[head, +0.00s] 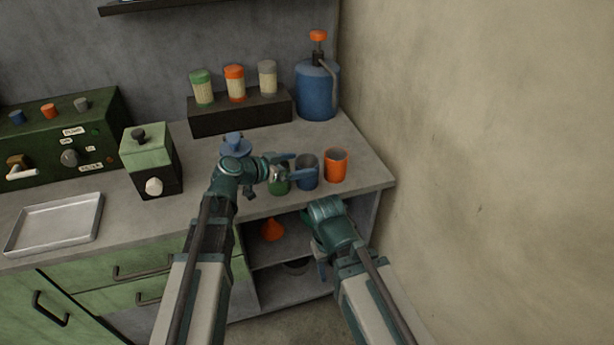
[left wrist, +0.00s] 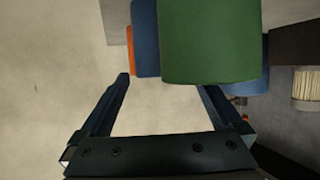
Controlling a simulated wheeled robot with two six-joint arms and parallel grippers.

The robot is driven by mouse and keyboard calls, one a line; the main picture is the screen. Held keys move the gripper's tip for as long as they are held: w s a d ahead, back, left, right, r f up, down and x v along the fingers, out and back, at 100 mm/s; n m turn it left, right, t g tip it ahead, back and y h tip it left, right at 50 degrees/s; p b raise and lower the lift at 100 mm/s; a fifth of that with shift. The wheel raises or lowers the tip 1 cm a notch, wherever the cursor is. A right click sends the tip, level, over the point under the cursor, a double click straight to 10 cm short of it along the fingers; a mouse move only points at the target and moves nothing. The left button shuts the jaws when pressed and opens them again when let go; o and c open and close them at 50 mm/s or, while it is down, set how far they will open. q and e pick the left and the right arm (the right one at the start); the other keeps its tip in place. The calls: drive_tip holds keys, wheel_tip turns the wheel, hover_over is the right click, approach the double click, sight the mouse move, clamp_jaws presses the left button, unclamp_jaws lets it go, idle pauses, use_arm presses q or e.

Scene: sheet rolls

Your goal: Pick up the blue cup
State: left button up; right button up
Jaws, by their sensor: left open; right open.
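The blue cup (head: 307,172) stands on the counter between a green cup (head: 279,185) on its left and an orange cup (head: 336,166) on its right. My left gripper (head: 293,168) is open and empty at the green and blue cups; the head view does not show clearly whether it touches them. In the left wrist view, the green cup (left wrist: 210,42) is large and close, partly hiding the blue cup (left wrist: 144,40). The orange cup (left wrist: 130,50) shows behind. The open left fingers (left wrist: 163,86) lie below them in the picture. My right gripper (head: 321,264) is open, low in front of the cabinet.
A dark rack (head: 240,112) with capped jars and a blue pump bottle (head: 317,92) stand behind. A green box with a knob (head: 150,160) and a metal tray (head: 55,224) are left. An orange funnel-like thing (head: 272,230) sits on the open shelf. A wall bounds the right.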

sight(315, 161)
use_arm(q)
drive_tip(key=b+x, duration=0.1)
drive_tip(key=x, duration=0.3)
drive_tip(key=shift+w, duration=0.15)
use_arm(e)
drive_tip(key=shift+f, duration=0.75)
use_arm(q)
drive_tip(key=shift+c, duration=0.2)
drive_tip(key=c, duration=1.2)
drive_tip(key=shift+r, duration=0.15)
drive_tip(key=shift+c, duration=0.2)
use_arm(e)
drive_tip(key=shift+r, duration=0.15)
